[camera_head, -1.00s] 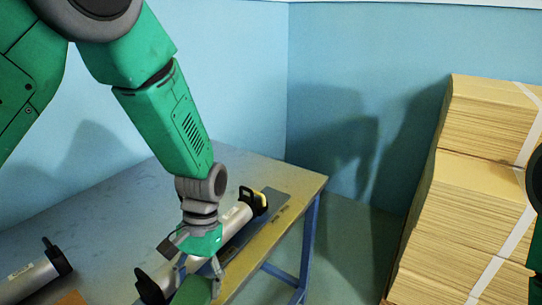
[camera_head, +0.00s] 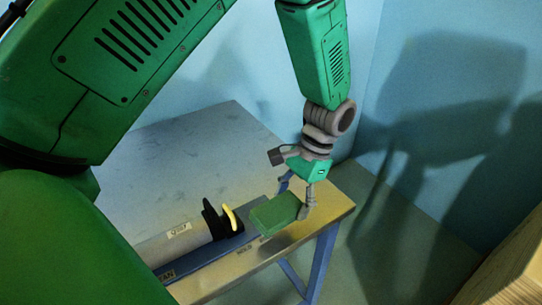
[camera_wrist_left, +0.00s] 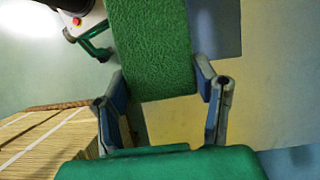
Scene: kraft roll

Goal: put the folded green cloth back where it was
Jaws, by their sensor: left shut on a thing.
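The folded green cloth (camera_head: 273,214) is a flat, thick rectangle over the right end of the metal table (camera_head: 200,140). My left gripper (camera_head: 305,207) is shut on its right end, and the rest of the cloth sticks out to the left. A shadow lies below the cloth, so it seems held a little above the table. In the left wrist view the cloth (camera_wrist_left: 150,45) runs up between the two fingers of the left gripper (camera_wrist_left: 160,80). My right gripper is not in view.
A silver roll (camera_head: 175,245) with a black end bracket and yellow lever (camera_head: 231,218) lies just left of the cloth, on a blue-grey strip with lettering. A kraft stack (camera_head: 510,265) stands at the lower right, past open floor. The table's back left is clear.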

